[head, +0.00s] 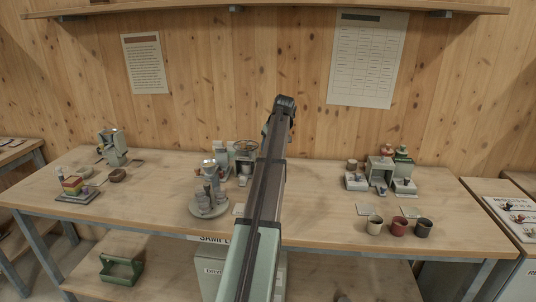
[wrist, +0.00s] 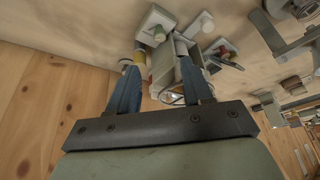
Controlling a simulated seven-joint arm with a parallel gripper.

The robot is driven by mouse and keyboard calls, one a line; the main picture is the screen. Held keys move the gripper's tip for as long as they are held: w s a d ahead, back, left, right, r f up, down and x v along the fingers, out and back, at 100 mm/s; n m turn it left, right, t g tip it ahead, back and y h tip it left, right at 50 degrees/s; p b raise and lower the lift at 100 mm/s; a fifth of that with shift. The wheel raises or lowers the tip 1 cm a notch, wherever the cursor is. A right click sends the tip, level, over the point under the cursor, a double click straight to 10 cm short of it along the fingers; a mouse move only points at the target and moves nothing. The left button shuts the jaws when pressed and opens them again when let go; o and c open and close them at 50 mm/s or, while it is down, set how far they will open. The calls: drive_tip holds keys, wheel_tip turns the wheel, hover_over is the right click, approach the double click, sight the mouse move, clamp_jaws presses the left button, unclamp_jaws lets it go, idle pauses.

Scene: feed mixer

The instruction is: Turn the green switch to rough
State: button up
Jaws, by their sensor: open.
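The pale grey machine (head: 381,168) with a white box on each side stands at the back right of the table in the head view. It also shows in the wrist view (wrist: 166,68), inverted, beyond my fingers. A small green part (wrist: 160,35), possibly the green switch, sits on the white box (wrist: 152,24) in the wrist view. Its setting and any labels are too small to read. My gripper (wrist: 158,82) is open, with its two blue fingers apart and nothing visibly held between them.
Three cups (head: 398,228) stand at the table's front right, before the machine. A grey machine with a round plate (head: 208,207) stands left of my arm. Another machine (head: 112,148) and coloured blocks (head: 73,186) are further left. The wooden wall (head: 220,70) is behind.

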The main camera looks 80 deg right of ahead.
drive_tip(key=shift+v, duration=0.75)
